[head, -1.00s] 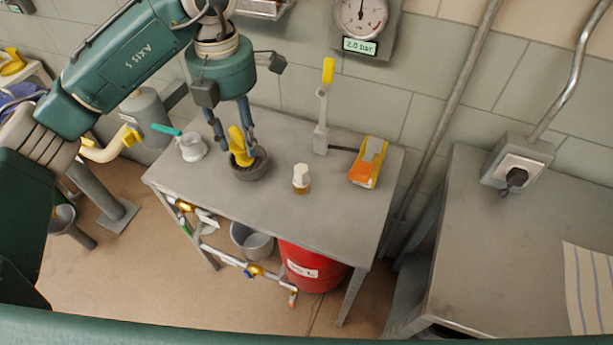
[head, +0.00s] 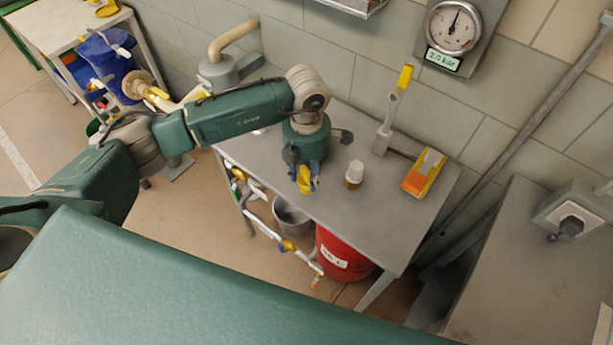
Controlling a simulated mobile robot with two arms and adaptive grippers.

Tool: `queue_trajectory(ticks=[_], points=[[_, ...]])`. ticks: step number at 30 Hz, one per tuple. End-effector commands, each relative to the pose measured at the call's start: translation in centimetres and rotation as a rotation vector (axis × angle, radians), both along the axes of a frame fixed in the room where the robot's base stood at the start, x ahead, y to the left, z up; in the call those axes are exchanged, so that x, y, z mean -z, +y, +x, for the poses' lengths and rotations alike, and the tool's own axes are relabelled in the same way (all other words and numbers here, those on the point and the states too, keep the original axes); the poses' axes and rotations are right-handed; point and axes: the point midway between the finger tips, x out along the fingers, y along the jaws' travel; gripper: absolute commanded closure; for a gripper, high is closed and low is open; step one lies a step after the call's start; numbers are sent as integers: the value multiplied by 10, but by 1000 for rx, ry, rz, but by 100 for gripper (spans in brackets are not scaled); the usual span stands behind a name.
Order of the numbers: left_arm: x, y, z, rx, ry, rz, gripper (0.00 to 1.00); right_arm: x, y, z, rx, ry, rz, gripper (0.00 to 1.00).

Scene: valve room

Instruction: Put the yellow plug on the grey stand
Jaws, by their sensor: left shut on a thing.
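The yellow plug (head: 304,183) is between the fingers of my left gripper (head: 306,176), which is shut on it. Gripper and plug show over the front part of the grey table (head: 330,200), left of a small white-capped bottle. The height of the plug above the table is hard to tell. The dark round holder seen under the plug earlier is hidden behind my left arm and gripper. I cannot make out for certain which thing is the grey stand. My right gripper is not in view.
A white-capped bottle (head: 354,175), a grey upright with a yellow-tipped lever (head: 394,107) and an orange-yellow box (head: 424,173) stand on the table. A red drum (head: 340,255) and a grey bucket (head: 292,217) are below. A gauge (head: 453,28) hangs behind.

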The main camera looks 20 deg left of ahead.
Motion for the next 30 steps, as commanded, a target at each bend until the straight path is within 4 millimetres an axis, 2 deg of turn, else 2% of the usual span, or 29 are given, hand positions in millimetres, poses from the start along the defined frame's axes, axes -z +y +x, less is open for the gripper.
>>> queue_trajectory(ticks=[3, 6, 13, 18, 19, 21, 30], points=[[18, 0, -1, -3, 4, 0, 88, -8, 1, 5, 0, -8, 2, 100], [28, 0, -1, -1, 2, 1, 88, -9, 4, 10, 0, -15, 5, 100], [30, 0, 0, 0, 1, 1, 88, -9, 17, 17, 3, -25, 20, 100], [35, 0, 0, -1, 1, 1, 88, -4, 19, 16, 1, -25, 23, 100], [33, 0, 0, -1, 1, 1, 59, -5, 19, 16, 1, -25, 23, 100], [33, 0, 0, -1, 1, 1, 45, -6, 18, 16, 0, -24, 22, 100], [31, 0, 0, -1, 1, 1, 44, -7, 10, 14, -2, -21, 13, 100]])
